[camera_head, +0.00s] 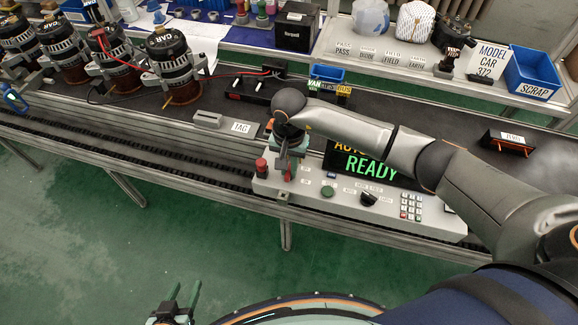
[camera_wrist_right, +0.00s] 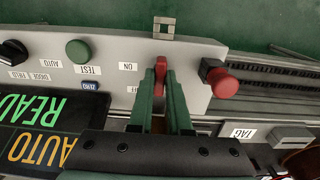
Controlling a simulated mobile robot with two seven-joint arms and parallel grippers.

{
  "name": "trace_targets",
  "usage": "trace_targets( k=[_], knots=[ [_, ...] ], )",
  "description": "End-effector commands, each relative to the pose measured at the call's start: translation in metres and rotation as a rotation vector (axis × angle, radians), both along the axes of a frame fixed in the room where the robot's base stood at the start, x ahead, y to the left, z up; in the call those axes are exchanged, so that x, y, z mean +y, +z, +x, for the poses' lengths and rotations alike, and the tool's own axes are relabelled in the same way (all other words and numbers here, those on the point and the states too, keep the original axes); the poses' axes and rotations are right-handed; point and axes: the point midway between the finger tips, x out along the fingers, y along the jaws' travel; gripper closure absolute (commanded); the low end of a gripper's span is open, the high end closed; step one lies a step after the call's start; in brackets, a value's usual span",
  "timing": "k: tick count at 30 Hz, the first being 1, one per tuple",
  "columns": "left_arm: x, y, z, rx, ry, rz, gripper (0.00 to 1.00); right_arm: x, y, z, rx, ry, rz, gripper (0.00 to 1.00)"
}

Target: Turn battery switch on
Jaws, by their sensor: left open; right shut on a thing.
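The battery switch is a small red lever (camera_wrist_right: 160,68) on the grey control panel (camera_head: 236,187), with an ON label (camera_wrist_right: 128,67) beside it. In the right wrist view the lever stands between the green fingertips of my right gripper (camera_wrist_right: 161,82), which is shut on it. In the head view my right gripper (camera_head: 287,168) points down at the left part of the panel, and the lever is mostly hidden there. A second label near the lever is partly covered by a finger. My left gripper (camera_head: 179,302) is open and empty, low over the green floor.
A red mushroom button (camera_head: 261,166) sits close beside the switch. A green button (camera_head: 328,190), a dark knob (camera_head: 368,198) and a keypad (camera_head: 411,206) are on the panel. A display (camera_head: 365,164) reads READY. Several alternators (camera_head: 172,65) stand at the back left.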

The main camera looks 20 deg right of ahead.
Motion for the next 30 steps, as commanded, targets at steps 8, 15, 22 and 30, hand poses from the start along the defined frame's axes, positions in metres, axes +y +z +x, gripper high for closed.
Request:
trace_targets(
  k=[8, 15, 22, 30],
  knots=[
    [0.000, -0.003, 0.000, 0.000, 0.000, 0.000, 0.50, -0.001, -0.001, 0.000, -0.002, -0.036, -0.001, 1.00],
    [0.000, -0.013, 0.000, 0.000, 0.000, 0.000, 0.50, -0.001, -0.002, 0.001, -0.002, -0.169, -0.001, 1.00],
    [0.000, -0.025, 0.000, 0.000, 0.000, 0.000, 0.50, -0.001, -0.002, 0.001, -0.003, -0.374, -0.002, 1.00],
    [0.000, -0.037, 0.000, 0.000, 0.000, 0.000, 0.50, -0.001, -0.002, 0.001, -0.002, -0.631, -0.001, 1.00]
  ],
)
